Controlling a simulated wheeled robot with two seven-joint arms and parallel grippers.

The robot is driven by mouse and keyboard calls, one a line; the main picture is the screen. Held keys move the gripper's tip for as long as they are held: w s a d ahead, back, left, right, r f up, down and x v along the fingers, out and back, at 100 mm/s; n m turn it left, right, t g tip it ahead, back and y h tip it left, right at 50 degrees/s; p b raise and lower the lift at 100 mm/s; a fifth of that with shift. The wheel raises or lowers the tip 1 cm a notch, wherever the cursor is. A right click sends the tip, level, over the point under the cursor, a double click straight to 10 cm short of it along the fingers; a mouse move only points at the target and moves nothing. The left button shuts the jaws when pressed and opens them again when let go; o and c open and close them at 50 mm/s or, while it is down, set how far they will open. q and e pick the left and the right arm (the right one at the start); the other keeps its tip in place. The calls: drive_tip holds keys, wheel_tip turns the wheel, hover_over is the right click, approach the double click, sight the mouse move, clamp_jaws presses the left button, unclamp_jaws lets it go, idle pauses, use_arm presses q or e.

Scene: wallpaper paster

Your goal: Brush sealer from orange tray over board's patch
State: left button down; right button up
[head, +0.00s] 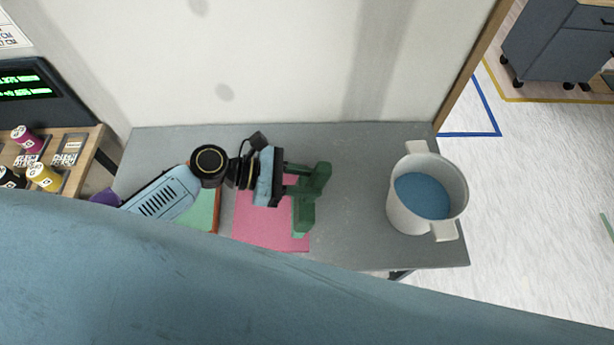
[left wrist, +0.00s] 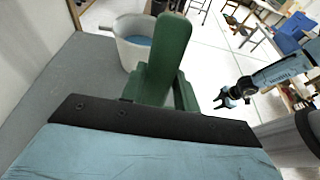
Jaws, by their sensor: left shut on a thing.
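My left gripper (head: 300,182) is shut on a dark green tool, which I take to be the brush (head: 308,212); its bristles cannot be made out. The brush also shows large in the left wrist view (left wrist: 166,55). It is over the right part of the pink board (head: 265,222); contact cannot be told. A small light green strip beside the brush may be the patch, mostly hidden. The orange tray (head: 218,212), with green inside, lies left of the board, partly behind my arm. My right gripper (left wrist: 228,97) shows in the left wrist view, fingers spread and empty, away from the table.
A white two-handled bucket (head: 455,190) with blue contents stands at the right of the grey table (head: 355,150). A wall rises behind the table. The table is clear between brush and bucket. Spools (head: 45,175) stand on a wooden bench at the left.

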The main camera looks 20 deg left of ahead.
sight(297, 201)
use_arm(q)
drive_tip(key=shift+p, duration=0.3)
wheel_tip(297, 201, down, 6)
drive_tip(key=b, duration=0.4)
drive_tip(key=shift+r, duration=0.2)
drive_tip(key=shift+f, duration=0.4)
drive_tip(key=shift+f, duration=1.3)
idle(1.4)
drive_tip(key=shift+a, duration=0.1)
idle(0.4)
drive_tip(key=shift+s+a+r, duration=0.1)
drive_tip(key=shift+s+a, duration=0.15)
drive_tip(key=shift+a, duration=0.6)
drive_tip(key=shift+s+a, duration=0.25)
drive_tip(key=shift+a, duration=0.6)
drive_tip(key=s+a, duration=0.2)
drive_tip(key=a, duration=0.8)
drive_tip(key=shift+s+a, duration=0.15)
drive_tip(key=shift+s, duration=0.25)
